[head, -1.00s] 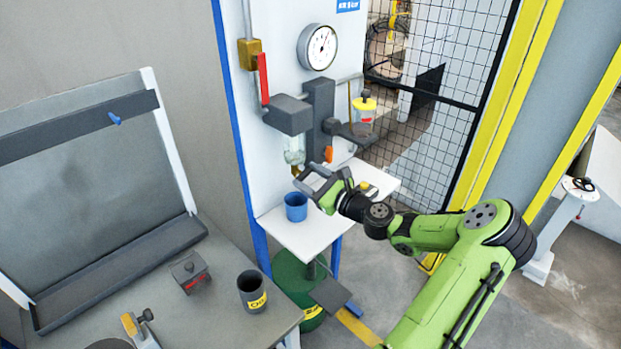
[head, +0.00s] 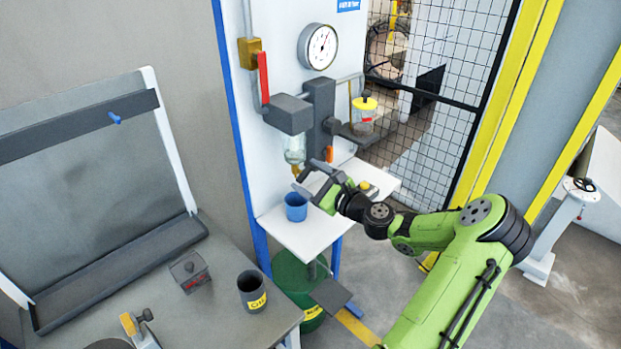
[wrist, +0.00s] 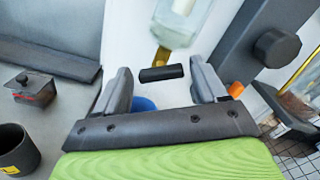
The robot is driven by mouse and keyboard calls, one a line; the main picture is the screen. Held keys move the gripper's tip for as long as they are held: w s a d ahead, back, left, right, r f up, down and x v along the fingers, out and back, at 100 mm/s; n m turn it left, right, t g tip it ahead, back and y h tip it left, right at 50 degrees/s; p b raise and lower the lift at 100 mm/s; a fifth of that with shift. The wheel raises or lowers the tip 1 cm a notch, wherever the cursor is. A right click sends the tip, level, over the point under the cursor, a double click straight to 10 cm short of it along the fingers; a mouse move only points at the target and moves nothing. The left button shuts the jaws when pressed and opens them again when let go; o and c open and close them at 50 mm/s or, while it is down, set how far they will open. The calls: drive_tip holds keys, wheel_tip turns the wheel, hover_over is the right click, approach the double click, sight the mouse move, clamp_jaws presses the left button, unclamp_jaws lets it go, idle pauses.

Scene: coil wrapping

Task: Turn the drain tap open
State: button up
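The drain tap (wrist: 162,73) is a black bar-shaped handle below a brass outlet (wrist: 162,56), under the clear filter bowl (wrist: 177,25). In the wrist view the handle lies roughly level between my fingers, with gaps on both sides. In the head view the brass outlet (head: 295,170) shows just above my gripper (head: 306,175); the handle is hard to make out there. My gripper is open and holds nothing. I cannot tell how far the fingertips reach along the handle in depth.
A blue cup (head: 296,207) stands on the white shelf (head: 310,238) below the outlet. A red lever (head: 263,78) and a gauge (head: 318,47) are on the panel above. An oil jar (head: 364,116) is at the right. An orange part (wrist: 236,90) sits near my right finger.

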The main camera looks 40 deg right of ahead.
drive_tip(key=shift+o, duration=0.6)
drive_tip(key=shift+s, duration=0.1)
drive_tip(key=s, duration=1.5)
drive_tip(key=shift+s+d+b, duration=0.2)
drive_tip(key=shift+s+b, duration=0.1)
drive_tip(key=shift+c, duration=0.2)
